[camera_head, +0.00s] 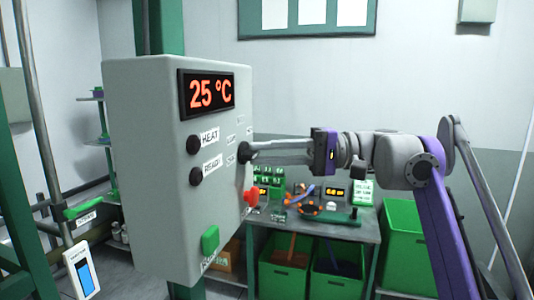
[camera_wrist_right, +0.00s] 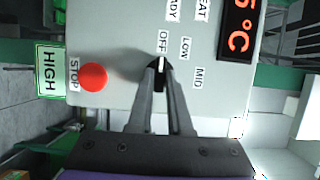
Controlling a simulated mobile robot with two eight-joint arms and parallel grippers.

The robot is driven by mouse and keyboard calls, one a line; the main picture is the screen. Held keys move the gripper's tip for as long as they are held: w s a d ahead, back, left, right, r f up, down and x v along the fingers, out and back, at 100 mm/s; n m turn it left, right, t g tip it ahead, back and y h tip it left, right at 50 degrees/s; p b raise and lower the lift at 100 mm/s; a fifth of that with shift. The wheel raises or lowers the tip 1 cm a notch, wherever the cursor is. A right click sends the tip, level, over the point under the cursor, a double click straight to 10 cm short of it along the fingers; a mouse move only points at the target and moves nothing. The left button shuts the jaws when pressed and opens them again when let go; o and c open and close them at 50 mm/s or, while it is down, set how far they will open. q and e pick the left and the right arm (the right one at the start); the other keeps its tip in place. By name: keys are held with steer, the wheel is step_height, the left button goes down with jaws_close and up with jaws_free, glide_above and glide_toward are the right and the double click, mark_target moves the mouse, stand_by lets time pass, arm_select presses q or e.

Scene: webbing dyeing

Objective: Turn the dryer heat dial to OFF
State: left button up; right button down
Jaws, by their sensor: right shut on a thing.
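The dryer control box (camera_head: 150,170) is grey, and its display (camera_head: 207,93) reads 25 °C. My right gripper (camera_head: 254,152) reaches in from the right and is shut on the dial. In the right wrist view, the fingertips (camera_wrist_right: 161,84) sit on both sides of the dial (camera_wrist_right: 159,67). The dial's white pointer mark lines up with the OFF label (camera_wrist_right: 162,42). The LOW (camera_wrist_right: 185,48) and MID (camera_wrist_right: 198,77) labels are beside it. My left gripper is not in view.
A red STOP button (camera_head: 250,196) sits below the dial, close to the gripper. HEAT (camera_head: 194,145) and READY (camera_head: 196,176) lamps look dark. A green button (camera_head: 210,239) is lower on the box. Behind stands a bench (camera_head: 345,232) with green bins (camera_head: 408,240) under and beside it.

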steer(key=c, duration=0.8)
jaws_free()
steer(key=shift+c, duration=0.2)
steer(key=d, duration=0.7)
steer(key=shift+w+d, duration=0.25)
step_height(320, 180, down, 10)
steer(key=a+m+t+h, duration=0.2)
steer(key=h, duration=0.3)
steer(key=s+d+f+t+h, duration=0.2)
steer(key=s+d+f+h, duration=0.2)
steer(key=f, duration=1)
steer(key=s+d+f+t+h, duration=0.2)
steer(key=s+f, duration=0.7)
steer(key=f, duration=0.5)
steer(key=s+d+f+n+t+h, duration=0.1)
steer(key=s+d+f+h, duration=0.4)
steer(key=f, duration=0.9)
steer(key=shift+s+d+t+h, duration=0.3)
steer(key=shift+s+t+h, duration=0.3)
steer(key=shift+h, duration=0.4)
